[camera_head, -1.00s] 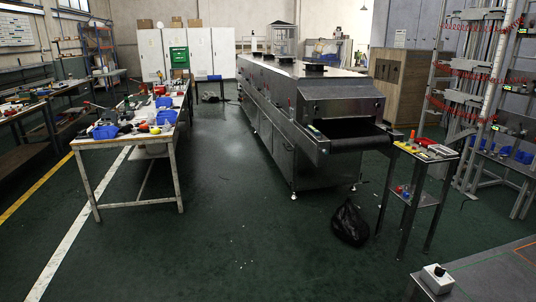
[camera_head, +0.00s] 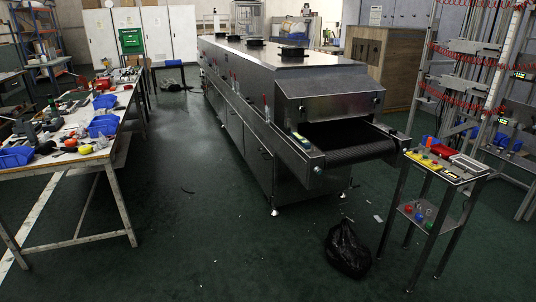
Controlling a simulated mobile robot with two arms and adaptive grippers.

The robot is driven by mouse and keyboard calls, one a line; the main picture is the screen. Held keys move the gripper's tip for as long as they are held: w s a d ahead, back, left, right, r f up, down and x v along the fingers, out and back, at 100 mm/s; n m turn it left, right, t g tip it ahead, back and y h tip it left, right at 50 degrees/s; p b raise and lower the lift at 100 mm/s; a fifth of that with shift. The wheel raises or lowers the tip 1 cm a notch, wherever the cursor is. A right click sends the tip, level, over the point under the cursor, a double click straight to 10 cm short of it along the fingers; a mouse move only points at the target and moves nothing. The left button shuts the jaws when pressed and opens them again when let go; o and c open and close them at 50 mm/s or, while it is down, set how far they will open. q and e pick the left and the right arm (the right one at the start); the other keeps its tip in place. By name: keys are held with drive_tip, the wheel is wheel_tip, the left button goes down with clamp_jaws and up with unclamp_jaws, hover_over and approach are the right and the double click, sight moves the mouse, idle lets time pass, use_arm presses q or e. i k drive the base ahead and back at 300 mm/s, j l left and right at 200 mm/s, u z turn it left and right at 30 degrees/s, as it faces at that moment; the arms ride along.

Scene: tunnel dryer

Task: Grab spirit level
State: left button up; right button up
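I cannot make out a spirit level for certain. A small yellow-green, bar-like item (camera_head: 301,138) lies on the near left edge of the tunnel dryer (camera_head: 285,100), beside the conveyor mouth; it is too small to identify. A yellow strip with dark and red parts (camera_head: 425,161) lies on the small stand (camera_head: 447,183) right of the conveyor and may be a control panel. The long workbench (camera_head: 60,160) on the left carries tools, red and yellow items and blue bins, too small to tell apart. Neither of my grippers is in view.
The green floor (camera_head: 190,220) between workbench and dryer is mostly clear. A wooden cabinet (camera_head: 384,75) stands behind the dryer. A metal rack with red coiled hoses (camera_head: 465,75) is at the right.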

sight(299, 140)
drive_tip(key=i+j+z, duration=0.15)
drive_tip(key=i, duration=0.2)
drive_tip(key=i+j+z, duration=0.2)
drive_tip(key=i, duration=0.15)
drive_tip(key=i+l+u, duration=0.25)
drive_tip(key=i, duration=1.35)
drive_tip(key=j, duration=0.1)
